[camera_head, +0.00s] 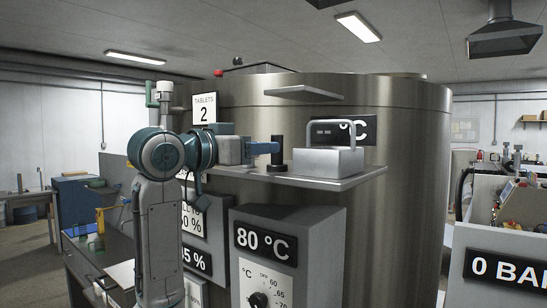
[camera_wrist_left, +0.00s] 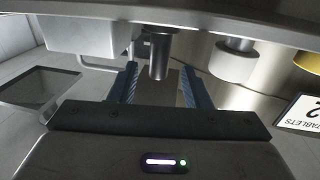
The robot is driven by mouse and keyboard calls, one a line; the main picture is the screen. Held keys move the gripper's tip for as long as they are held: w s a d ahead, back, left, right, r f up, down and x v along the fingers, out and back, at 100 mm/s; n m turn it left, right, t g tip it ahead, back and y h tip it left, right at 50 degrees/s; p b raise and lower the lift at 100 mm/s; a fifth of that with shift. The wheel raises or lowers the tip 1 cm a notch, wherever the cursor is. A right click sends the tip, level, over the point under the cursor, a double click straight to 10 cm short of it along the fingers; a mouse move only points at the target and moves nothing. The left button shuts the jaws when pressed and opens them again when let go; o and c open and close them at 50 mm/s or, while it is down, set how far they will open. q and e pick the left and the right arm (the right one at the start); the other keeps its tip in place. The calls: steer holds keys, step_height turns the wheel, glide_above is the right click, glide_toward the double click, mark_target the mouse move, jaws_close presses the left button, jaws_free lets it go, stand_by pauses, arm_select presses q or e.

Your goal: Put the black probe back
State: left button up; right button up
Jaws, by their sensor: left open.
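The black probe (camera_head: 277,150) stands upright on the metal shelf (camera_head: 345,183), left of a silver box with a handle (camera_head: 328,162). The probe also shows in the left wrist view (camera_wrist_left: 159,58), where the scene looks upside down. My left gripper (camera_head: 268,148) reaches in from the left at the probe's height. In the wrist view its blue fingers (camera_wrist_left: 159,72) are open, one on each side of the probe, with gaps visible. The probe is not clamped. My right gripper is not in view.
A large steel tank (camera_head: 410,150) stands behind the shelf. A small upper shelf (camera_head: 303,93) juts out above. A grey box labelled 80 °C (camera_head: 262,240) is below. In the wrist view a pale cylinder (camera_wrist_left: 232,62) is near the probe.

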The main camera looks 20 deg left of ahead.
arm_select(q)
steer(key=b+v, duration=0.2)
steer(key=v, duration=0.4)
steer(key=shift+s+a, duration=0.2)
steer(key=shift+s, duration=0.1)
